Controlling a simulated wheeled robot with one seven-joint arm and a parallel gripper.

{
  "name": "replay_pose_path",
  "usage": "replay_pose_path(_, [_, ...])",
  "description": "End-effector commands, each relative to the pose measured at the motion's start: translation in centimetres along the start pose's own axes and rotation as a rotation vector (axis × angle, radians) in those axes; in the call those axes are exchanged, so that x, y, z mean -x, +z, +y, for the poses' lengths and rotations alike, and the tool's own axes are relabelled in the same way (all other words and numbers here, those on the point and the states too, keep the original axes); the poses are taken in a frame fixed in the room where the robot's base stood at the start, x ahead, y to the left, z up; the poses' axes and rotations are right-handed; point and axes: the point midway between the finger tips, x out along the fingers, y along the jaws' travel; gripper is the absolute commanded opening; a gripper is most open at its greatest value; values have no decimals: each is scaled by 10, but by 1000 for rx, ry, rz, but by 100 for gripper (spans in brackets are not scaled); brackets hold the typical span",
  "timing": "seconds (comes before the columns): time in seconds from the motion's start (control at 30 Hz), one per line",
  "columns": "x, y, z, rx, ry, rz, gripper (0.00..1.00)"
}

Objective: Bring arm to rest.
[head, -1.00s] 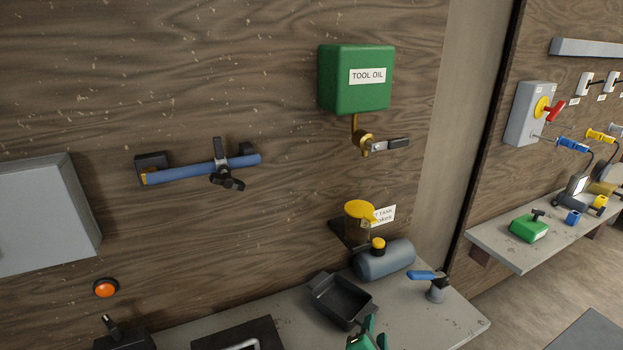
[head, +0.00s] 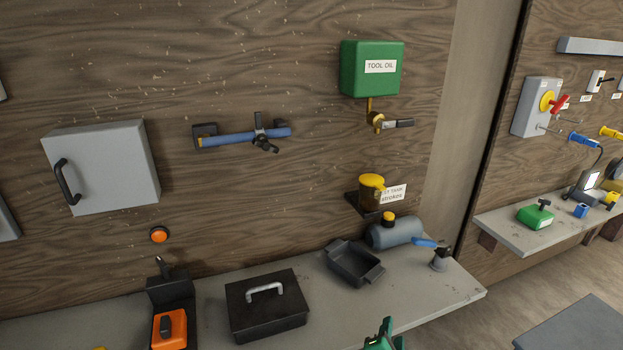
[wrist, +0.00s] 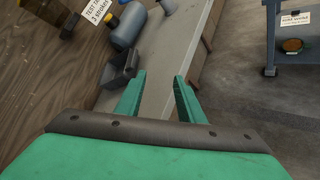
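My gripper (head: 386,338) is green and shows at the bottom edge of the head view, in front of the grey bench's front edge. In the wrist view my gripper (wrist: 158,92) has its two green fingers spread apart with nothing between them. The bench top (wrist: 168,75) lies beyond the fingers. The rest of my arm is out of the head view.
A black open tray (head: 353,265), a grey cylinder (head: 392,233) and a black lidded box (head: 266,308) stand on the bench (head: 425,295). A grey cabinet (head: 105,165) and green oil box (head: 372,68) hang on the wall. A grey-blue cart (wrist: 272,60) stands at right.

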Motion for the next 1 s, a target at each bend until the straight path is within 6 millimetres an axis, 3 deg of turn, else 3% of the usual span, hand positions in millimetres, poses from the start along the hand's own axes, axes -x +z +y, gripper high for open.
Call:
replay_pose_path(0.57, [25,-66,-41,-327,48,32,35])
replay_pose_path(0.77, [54,-108,-68,-575,80,70,35])
replay_pose_path(1.0, [104,-153,-98,-909,113,138,35])
